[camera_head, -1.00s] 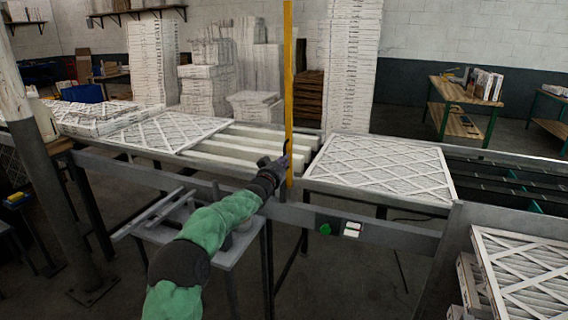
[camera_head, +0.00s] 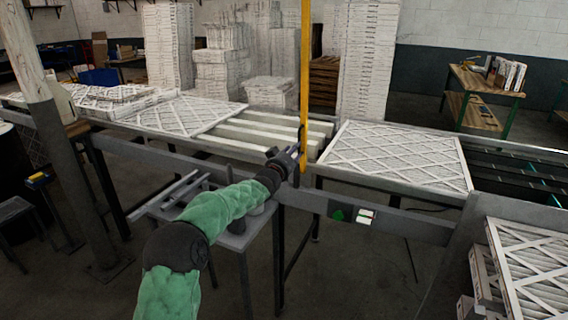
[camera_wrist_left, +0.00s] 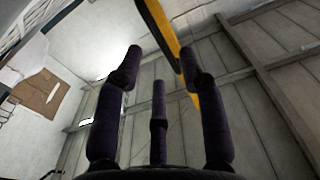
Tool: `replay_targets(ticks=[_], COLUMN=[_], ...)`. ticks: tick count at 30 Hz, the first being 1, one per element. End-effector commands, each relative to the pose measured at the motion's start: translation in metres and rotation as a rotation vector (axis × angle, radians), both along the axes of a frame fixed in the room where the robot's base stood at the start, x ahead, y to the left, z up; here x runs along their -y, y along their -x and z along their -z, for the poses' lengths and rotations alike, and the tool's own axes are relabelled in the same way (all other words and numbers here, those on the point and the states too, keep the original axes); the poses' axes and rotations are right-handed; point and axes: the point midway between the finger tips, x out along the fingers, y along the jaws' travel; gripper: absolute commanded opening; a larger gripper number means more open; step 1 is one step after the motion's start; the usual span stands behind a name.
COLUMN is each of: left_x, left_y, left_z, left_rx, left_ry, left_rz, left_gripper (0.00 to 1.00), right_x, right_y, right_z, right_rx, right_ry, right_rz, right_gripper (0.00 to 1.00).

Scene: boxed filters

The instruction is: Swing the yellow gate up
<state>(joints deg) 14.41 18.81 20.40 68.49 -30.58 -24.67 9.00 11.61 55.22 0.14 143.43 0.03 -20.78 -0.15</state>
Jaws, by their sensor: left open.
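The yellow gate (camera_head: 305,80) is a narrow upright bar at the conveyor's front rail, standing close to vertical and running out of the top of the head view. In the left wrist view the yellow bar (camera_wrist_left: 160,28) passes beyond the fingers, close to the right one. My left gripper (camera_head: 297,152) is open beside the lower part of the bar, on its left. In the left wrist view its dark fingers (camera_wrist_left: 160,70) are spread with nothing between them. I cannot tell whether a finger touches the bar. My right gripper is not in view.
A framed filter (camera_head: 400,155) lies on the conveyor right of the bar, and another (camera_head: 180,115) lies to the left. Bare rollers (camera_head: 265,132) show between them. A small grey stand (camera_head: 235,238) is under my arm. Boxed filters (camera_head: 535,270) are stacked at lower right.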

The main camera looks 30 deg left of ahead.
Motion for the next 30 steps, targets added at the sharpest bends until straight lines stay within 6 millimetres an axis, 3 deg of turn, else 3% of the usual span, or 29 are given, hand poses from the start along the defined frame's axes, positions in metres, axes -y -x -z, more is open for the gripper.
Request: replay_targets(ticks=[15, 30], left_x=[0.003, 0.005], left_y=[0.07, 0.082], left_z=[0.004, 0.005], left_rx=[0.0, -0.001], left_ry=[0.0, 0.0], left_rz=[-0.001, -0.001], left_gripper=[0.4, 0.4], right_x=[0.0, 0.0], right_y=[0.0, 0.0], right_z=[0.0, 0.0], right_rx=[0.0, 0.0], right_ry=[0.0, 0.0], right_rz=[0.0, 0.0], right_gripper=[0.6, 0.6])
